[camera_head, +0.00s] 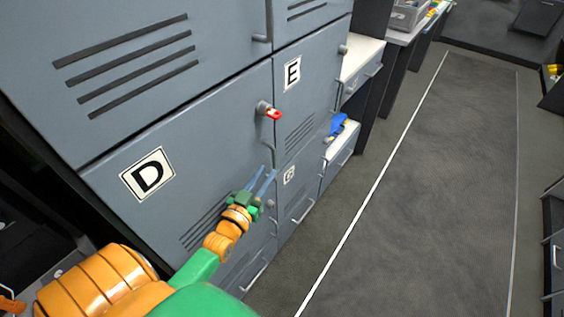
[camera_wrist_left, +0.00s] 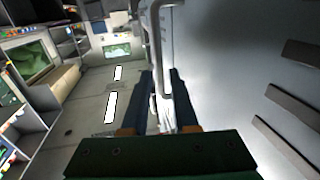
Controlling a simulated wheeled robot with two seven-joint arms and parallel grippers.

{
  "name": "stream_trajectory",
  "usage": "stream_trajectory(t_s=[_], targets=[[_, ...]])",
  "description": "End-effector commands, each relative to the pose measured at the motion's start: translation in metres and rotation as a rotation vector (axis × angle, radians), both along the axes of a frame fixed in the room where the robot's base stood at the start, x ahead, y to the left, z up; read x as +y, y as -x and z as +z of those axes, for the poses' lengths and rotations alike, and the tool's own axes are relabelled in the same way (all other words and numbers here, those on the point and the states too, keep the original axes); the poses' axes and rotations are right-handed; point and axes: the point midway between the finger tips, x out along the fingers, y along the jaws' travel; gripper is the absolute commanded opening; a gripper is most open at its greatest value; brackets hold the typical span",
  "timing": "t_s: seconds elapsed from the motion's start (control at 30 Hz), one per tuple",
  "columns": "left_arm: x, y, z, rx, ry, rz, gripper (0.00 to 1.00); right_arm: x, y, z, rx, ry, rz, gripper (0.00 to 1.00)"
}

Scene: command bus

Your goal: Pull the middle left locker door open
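The middle left locker door, marked D (camera_head: 110,215), is grey-blue with slots and looks shut, flush with its neighbours. Its thin bar handle (camera_head: 270,150) is at the door's right edge, below a round lock with a red tag (camera_head: 272,114). My left gripper (camera_head: 267,173) is at the lower part of this handle, its two fingers apart. In the left wrist view the handle (camera_wrist_left: 156,45) runs down between the fingers of the open gripper (camera_wrist_left: 163,74). I cannot tell whether either finger touches it. My right gripper is not in view.
Door E (camera_head: 308,100) and door G (camera_head: 292,200) are to the right of door D. White-topped drawer units (camera_head: 345,150) stand beyond, one with a blue object (camera_head: 338,124). The grey floor (camera_head: 430,190) on the right is clear.

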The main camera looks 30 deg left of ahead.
Motion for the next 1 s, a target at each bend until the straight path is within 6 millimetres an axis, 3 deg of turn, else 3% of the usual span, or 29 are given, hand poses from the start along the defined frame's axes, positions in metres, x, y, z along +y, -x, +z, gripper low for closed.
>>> stream_trajectory(t_s=[0.1, 0.3, 0.53, 0.57, 0.67, 1.0], targets=[[0.003, -0.026, 0.001, -0.001, 0.000, 0.000, 0.27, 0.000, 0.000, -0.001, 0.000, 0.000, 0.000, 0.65], [0.006, -0.052, -0.001, 0.002, -0.001, -0.001, 0.27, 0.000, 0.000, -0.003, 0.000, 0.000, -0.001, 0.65], [0.006, -0.055, -0.001, 0.004, -0.001, 0.000, 0.27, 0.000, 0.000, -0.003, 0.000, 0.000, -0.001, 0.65], [0.006, -0.055, -0.001, 0.004, -0.001, 0.000, 0.24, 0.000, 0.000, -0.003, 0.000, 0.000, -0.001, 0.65], [0.006, -0.054, -0.001, 0.004, -0.001, 0.000, 0.00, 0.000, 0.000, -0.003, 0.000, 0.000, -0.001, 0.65], [0.006, -0.054, -0.001, 0.004, -0.001, 0.000, 0.00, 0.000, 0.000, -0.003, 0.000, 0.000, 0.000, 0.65]])
